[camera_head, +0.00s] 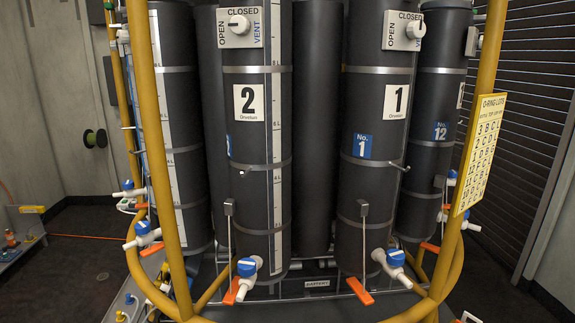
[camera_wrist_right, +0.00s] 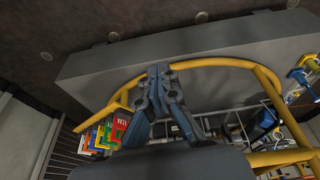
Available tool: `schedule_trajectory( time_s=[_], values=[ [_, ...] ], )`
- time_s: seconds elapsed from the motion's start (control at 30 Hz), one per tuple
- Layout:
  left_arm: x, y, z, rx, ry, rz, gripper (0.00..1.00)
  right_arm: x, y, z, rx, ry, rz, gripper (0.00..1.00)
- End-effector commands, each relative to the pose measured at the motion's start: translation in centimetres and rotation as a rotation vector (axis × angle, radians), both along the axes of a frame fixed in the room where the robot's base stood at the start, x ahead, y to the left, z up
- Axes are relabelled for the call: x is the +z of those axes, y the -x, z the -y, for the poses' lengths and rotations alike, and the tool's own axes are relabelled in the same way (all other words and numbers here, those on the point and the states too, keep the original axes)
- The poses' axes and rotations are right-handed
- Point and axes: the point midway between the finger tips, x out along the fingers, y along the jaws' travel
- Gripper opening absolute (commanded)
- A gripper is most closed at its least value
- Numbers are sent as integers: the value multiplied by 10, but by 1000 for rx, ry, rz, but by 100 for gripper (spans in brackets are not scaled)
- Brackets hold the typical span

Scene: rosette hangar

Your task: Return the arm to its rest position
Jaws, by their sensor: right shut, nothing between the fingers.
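My right gripper (camera_wrist_right: 159,82) shows in the right wrist view as dark blue-grey fingers in the middle of the picture. The fingers are shut with nothing between them. In that picture they overlap a yellow tube rail (camera_wrist_right: 215,63), and I cannot tell how far off the rail is. Neither of my arms shows in the head view. My left gripper is in neither view.
Dark cylinders marked 2 (camera_head: 246,130) and 1 (camera_head: 378,140) stand ahead inside a yellow tube frame (camera_head: 152,120). Blue-and-white valves (camera_head: 247,267) and orange levers (camera_head: 360,290) stick out low down. A yellow number chart (camera_head: 479,150) hangs at the right.

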Motion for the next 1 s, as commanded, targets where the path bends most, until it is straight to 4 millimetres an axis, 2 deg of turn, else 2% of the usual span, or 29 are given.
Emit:
schedule_trajectory(
  time_s=[0.03,0.17,0.27,0.47,0.6,0.8,0.9,1.0],
  values=[
    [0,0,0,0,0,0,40,-16,-1,0,1,1,-11,0],
    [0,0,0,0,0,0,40,-59,-4,-1,5,3,-28,0],
    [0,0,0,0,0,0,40,-100,-1,-2,8,4,-46,0],
    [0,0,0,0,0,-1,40,-195,21,1,16,8,-86,0],
    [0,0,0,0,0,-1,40,-255,52,6,23,12,-115,0],
    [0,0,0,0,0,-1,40,-323,112,16,33,17,-155,0],
    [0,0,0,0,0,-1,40,-345,143,21,36,20,-171,0],
    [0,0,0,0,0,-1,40,-359,168,26,39,22,-184,0]
  ],
)
